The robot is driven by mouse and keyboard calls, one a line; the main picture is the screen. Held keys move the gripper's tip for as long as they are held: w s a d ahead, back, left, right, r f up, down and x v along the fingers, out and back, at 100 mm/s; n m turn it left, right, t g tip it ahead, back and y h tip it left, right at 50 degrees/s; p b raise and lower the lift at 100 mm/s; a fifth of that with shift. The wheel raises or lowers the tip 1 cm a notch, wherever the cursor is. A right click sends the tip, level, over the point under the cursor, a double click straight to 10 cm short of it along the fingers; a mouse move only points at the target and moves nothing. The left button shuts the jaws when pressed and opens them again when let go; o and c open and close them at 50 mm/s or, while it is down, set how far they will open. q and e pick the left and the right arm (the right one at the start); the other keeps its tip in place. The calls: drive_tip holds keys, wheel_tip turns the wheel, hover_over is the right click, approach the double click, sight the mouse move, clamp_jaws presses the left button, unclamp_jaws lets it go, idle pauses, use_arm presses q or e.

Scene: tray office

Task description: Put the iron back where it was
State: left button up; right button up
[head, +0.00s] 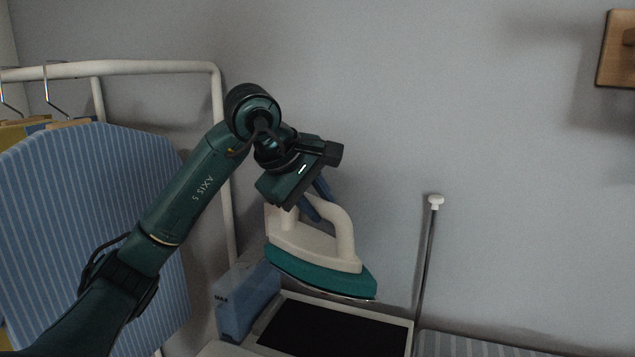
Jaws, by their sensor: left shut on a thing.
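The iron (315,246) has a cream body and handle with a teal lower part. My left gripper (318,200) is shut on its handle, with blue fingers partly hidden by the wrist. The iron hangs slightly tilted, its tip toward the lower right. It appears above a tray with a black surface (330,330) and a pale rim; I cannot tell how large the gap is. My right gripper is not in view.
A blue box (247,300) stands just left of the tray. A thin rod with a white knob (435,202) rises right of the tray. A wooden wall piece (615,50) is at upper right.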

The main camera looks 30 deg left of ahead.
sight(316, 257)
use_arm(q)
wheel_tip(316, 257, down, 8)
drive_tip(key=shift+r+b, duration=0.1)
drive_tip(key=shift+b, duration=0.3)
drive_tip(key=shift+f, duration=1.55)
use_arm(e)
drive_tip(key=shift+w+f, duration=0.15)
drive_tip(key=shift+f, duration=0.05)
use_arm(q)
drive_tip(key=shift+f+b, duration=0.35)
drive_tip(key=shift+b, duration=0.15)
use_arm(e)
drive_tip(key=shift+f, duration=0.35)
use_arm(q)
drive_tip(key=shift+f, duration=0.1)
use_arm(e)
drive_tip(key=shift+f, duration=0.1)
use_arm(q)
drive_tip(key=o, duration=0.6)
drive_tip(key=shift+f, duration=0.25)
drive_tip(key=o, duration=0.4)
drive_tip(key=shift+r, duration=0.1)
drive_tip(key=shift+o, duration=0.2)
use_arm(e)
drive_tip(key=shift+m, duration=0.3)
